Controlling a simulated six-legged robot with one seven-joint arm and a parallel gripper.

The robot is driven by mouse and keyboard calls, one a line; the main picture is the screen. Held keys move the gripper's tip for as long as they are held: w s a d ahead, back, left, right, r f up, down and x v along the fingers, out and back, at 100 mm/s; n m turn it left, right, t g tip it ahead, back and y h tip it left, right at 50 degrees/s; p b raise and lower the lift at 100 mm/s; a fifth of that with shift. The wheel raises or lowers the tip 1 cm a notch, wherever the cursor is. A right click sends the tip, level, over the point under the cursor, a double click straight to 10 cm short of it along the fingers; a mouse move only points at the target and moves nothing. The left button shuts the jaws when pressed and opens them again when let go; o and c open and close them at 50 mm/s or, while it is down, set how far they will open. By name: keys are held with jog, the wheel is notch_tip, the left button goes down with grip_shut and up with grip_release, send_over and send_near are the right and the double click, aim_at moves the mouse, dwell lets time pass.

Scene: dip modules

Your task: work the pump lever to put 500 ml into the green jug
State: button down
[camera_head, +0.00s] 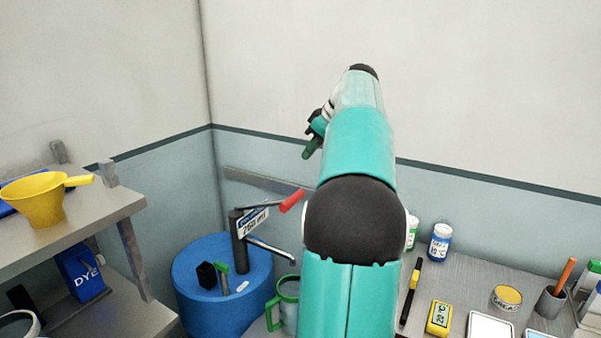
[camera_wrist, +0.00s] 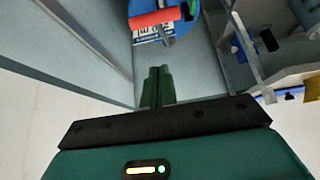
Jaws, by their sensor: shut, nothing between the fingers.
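The pump stands on a blue drum (camera_head: 205,295) at the lower left of centre in the head view. It has a dark column, a label reading 250 ml (camera_head: 254,224), a spout and a lever with a red grip (camera_head: 291,200). The red grip also shows in the wrist view (camera_wrist: 153,19). The green jug (camera_head: 287,300) stands below the spout's end, partly hidden by my arm. Its green rim and handle show; its contents cannot be seen. My gripper (camera_wrist: 156,70) is shut and empty, raised above the pump and apart from the lever.
A bench (camera_head: 462,285) at right holds bottles, a marker, a yellow timer-like device and a cup. Walls close off the corner behind the drum.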

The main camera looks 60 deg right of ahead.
send_over(291, 197)
jog(key=f, duration=0.8)
jog(key=shift+s+d, duration=0.1)
jog(key=shift+s, duration=0.15)
jog(key=f, duration=0.3)
jog(key=shift+s, duration=0.4)
jog(key=shift+f, duration=0.35)
jog(key=shift+s+d+f, duration=0.1)
jog(key=shift+s+f, duration=0.1)
jog(key=shift+f, duration=0.15)
jog(key=s+f+t, duration=0.3)
jog(key=f, duration=1)
jog(key=shift+t, duration=0.4)
